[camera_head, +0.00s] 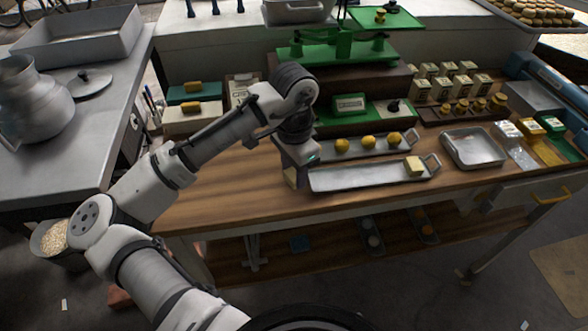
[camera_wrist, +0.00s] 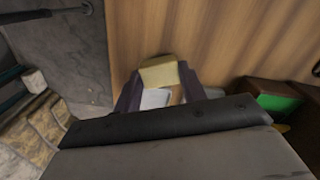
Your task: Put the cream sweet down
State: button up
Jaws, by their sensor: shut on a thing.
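My gripper (camera_head: 294,166) is above the wooden table, just left of the near end of a long metal tray (camera_head: 345,181). It is shut on a cream sweet (camera_head: 290,178), a pale block partly hidden by the gripper in the head view. In the wrist view the cream sweet (camera_wrist: 160,74) sits between the two dark fingertips of my gripper (camera_wrist: 160,82), with wood grain beyond it. I cannot tell whether it touches the table.
A second tray with several yellow round sweets (camera_head: 368,142) lies just behind. An empty square metal tray (camera_head: 473,148) is to the right. A green scale (camera_head: 340,48) and small boxes (camera_head: 448,82) stand at the back. The table front (camera_head: 230,205) is bare wood.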

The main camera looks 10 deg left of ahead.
jog(key=shift+f, duration=0.45)
jog(key=shift+f, duration=0.1)
jog(key=o, duration=1)
jog(key=shift+c, duration=0.2)
